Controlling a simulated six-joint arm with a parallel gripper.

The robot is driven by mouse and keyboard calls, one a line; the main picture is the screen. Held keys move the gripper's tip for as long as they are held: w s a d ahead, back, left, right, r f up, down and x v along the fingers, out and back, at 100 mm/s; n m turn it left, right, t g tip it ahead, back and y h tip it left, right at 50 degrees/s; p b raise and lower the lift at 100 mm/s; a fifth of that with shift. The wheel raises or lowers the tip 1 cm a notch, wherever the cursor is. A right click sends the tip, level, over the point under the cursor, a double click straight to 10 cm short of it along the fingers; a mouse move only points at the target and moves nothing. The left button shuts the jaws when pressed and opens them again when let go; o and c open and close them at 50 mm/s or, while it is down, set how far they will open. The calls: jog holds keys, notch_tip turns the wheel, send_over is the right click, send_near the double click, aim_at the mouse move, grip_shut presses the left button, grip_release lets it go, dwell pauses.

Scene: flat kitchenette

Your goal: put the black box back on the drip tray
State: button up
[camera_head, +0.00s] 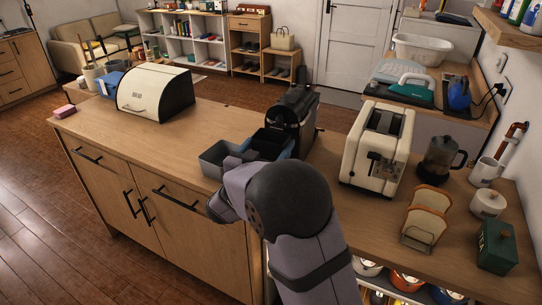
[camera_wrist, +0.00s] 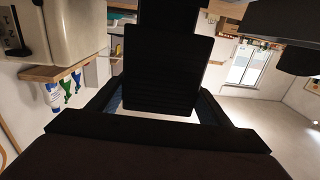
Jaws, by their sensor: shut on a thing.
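The black box (camera_head: 269,143) is held between the bluish fingers of my gripper (camera_head: 266,152), just in front of the black coffee machine (camera_head: 300,103). In the wrist view a black ribbed block (camera_wrist: 160,75) fills the space between the two fingers (camera_wrist: 160,108) and appears to be the same box. My gripper is shut on it. I cannot make out the drip tray; the box, fingers and arm cover the front of the machine. Whether the box touches anything below is hidden.
A grey open container (camera_head: 217,160) stands left of my gripper near the counter's front edge. A cream toaster (camera_head: 378,147) is close on the right, with a bread rack (camera_head: 426,215) and a dark kettle (camera_head: 440,158) beyond. The counter between the bread bin (camera_head: 155,92) and grey container is clear.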

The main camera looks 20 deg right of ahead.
aim_at(270, 157)
jog(key=shift+f, duration=2)
jog(key=shift+f, duration=0.15)
jog(key=shift+f, duration=0.1)
jog(key=o, duration=1)
jog(key=shift+o, duration=0.2)
jog(key=shift+r, duration=0.35)
jog(key=shift+s+a+f, duration=0.15)
jog(key=shift+s+a, duration=0.05)
jog(key=shift+a, duration=0.05)
jog(key=b+v, duration=0.1)
jog(key=v, duration=1)
jog(key=shift+s+a+b, duration=0.1)
jog(key=shift+s+b, duration=0.1)
jog(key=shift+b, duration=0.2)
